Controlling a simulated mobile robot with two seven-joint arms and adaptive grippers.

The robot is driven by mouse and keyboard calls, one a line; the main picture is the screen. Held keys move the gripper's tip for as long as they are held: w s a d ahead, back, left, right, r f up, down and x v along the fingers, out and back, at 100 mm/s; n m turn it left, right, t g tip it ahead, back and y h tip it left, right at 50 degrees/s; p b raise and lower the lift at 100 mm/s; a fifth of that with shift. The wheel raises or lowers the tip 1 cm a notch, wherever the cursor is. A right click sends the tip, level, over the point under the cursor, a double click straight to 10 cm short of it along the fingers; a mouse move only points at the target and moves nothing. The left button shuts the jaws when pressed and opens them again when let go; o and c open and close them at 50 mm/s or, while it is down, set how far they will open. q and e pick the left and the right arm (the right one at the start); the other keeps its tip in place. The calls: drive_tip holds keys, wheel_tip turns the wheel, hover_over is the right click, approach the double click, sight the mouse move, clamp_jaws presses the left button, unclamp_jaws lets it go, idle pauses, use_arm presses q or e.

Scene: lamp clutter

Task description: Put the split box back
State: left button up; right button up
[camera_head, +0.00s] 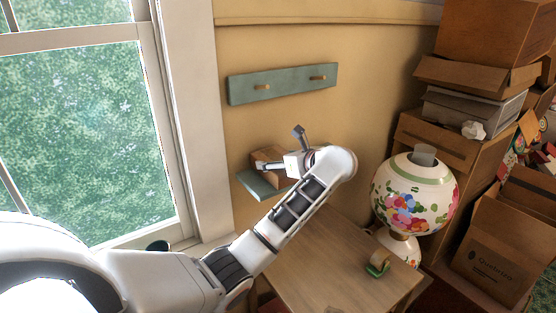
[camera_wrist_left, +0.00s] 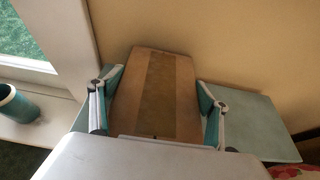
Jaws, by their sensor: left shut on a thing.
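The split box (camera_head: 268,155) is a small brown cardboard box at the green wall shelf (camera_head: 257,186), partly hidden by my left gripper. In the left wrist view the box (camera_wrist_left: 157,90) shows a darker strip along its middle and lies between the two fingers of my left gripper (camera_wrist_left: 156,108). The left gripper (camera_head: 281,150) is shut on the box from both sides. The shelf (camera_wrist_left: 255,120) shows below the box and to its right. I cannot tell whether the box's underside touches the shelf. My right gripper is not in view.
A green peg rail (camera_head: 283,83) hangs above the shelf. Cardboard boxes (camera_head: 490,240) crowd the right. A window is at left, with a teal pot (camera_wrist_left: 15,104) on its sill.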

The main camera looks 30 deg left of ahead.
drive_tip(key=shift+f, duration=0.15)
use_arm(q)
drive_tip(key=o, duration=1.5)
drive_tip(key=shift+f, duration=0.15)
drive_tip(key=shift+o, duration=1)
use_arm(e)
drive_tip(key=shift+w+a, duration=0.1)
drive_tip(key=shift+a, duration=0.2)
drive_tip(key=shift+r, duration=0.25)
